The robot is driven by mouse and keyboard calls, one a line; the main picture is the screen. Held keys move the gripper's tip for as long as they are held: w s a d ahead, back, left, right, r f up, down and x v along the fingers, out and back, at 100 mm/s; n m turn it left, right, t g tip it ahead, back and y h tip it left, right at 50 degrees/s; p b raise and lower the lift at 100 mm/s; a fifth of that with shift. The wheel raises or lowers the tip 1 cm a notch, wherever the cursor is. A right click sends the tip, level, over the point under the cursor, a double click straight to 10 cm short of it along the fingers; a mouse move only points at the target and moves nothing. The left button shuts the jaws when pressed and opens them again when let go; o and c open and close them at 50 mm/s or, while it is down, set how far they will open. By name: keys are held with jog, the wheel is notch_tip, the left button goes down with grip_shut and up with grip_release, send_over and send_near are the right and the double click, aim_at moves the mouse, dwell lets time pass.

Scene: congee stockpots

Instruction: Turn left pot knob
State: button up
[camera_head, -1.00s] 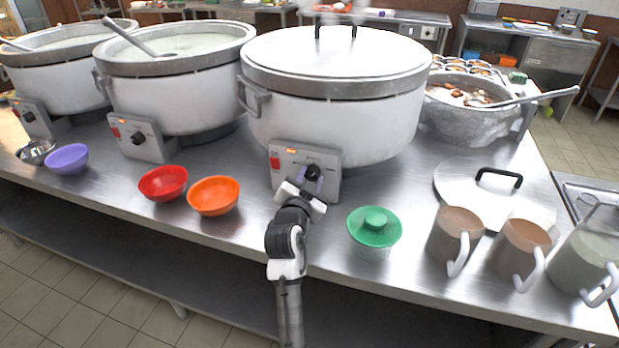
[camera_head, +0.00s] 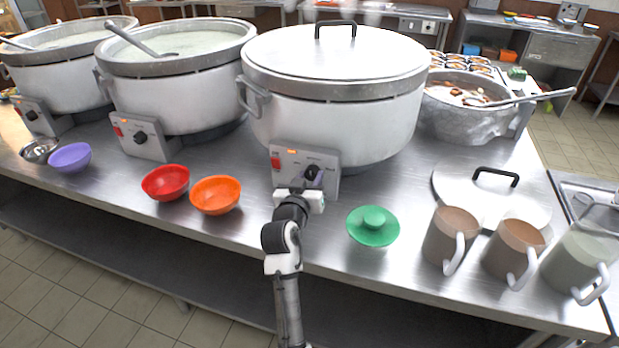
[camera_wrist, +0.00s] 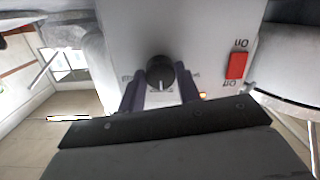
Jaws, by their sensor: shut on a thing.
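The lidded white pot (camera_head: 330,120) at the right of the row has a grey control panel (camera_head: 290,160) with a black knob (camera_head: 312,172). The knob also shows in the wrist view (camera_wrist: 160,70), its pale pointer line toward the bottom of that picture. My gripper (camera_head: 311,182) is at this panel, its dark purple fingers on either side of the knob and shut on it. The middle pot's knob (camera_head: 141,137) and the far-left pot's knob (camera_head: 31,115) stand free, away from my gripper.
A red switch (camera_wrist: 236,66) sits beside the gripped knob. An orange bowl (camera_head: 215,195) and red bowl (camera_head: 166,183) stand left of my arm.

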jog(key=shift+f, duration=0.1)
dwell(0.4)
jog(key=o, duration=1)
jog(key=shift+s, duration=0.1)
jog(key=b+v, duration=0.3)
jog(key=v, duration=1)
jog(key=shift+s+a, duration=0.2)
jog(key=shift+s, duration=0.1)
